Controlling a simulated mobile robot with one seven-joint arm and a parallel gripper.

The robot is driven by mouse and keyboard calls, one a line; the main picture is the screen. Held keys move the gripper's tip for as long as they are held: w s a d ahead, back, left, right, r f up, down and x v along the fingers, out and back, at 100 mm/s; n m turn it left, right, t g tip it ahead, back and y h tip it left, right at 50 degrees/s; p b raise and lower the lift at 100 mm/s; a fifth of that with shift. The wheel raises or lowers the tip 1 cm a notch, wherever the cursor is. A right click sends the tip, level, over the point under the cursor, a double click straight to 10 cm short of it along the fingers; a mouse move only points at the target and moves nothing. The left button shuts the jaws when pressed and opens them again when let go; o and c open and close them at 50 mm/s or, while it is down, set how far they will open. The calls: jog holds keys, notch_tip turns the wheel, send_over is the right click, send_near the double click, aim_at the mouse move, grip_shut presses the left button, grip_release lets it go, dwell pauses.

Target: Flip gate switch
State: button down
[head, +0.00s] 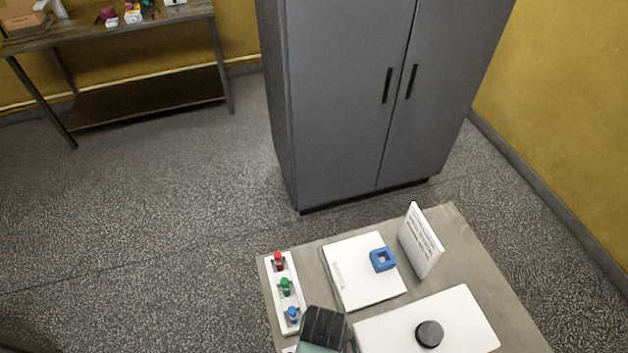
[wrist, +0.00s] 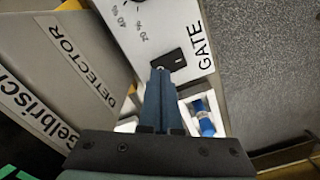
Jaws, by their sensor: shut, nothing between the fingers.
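The gate switch (wrist: 175,58) is a small black rocker-like plate on a white panel (wrist: 186,32) lettered GATE, in the wrist view. My gripper (wrist: 160,73) is shut and empty, its dark fingers side by side. The fingertips overlap the lower left edge of the switch plate, where a small pale spot shows. I cannot tell whether they touch it, or which way the switch is set. In the head view, a dark part of my arm (head: 322,326) is at the bottom edge, and the switch is not visible.
A strip with red, green and blue buttons (head: 285,290) lies on the table (head: 455,225). Beside it are a white plate with a blue square ring (head: 382,259), an upright sign (head: 421,240) and a white box with a black knob (head: 429,333). A DETECTOR-labelled unit (wrist: 70,70) is left of my fingers.

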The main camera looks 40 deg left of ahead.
jog(key=shift+f+b, duration=0.5)
jog(key=shift+f, duration=0.35)
jog(key=shift+r, duration=0.1)
dwell(0.3)
notch_tip(320, 180, up, 7)
jog(key=p, duration=0.7)
jog(key=shift+p, duration=0.35)
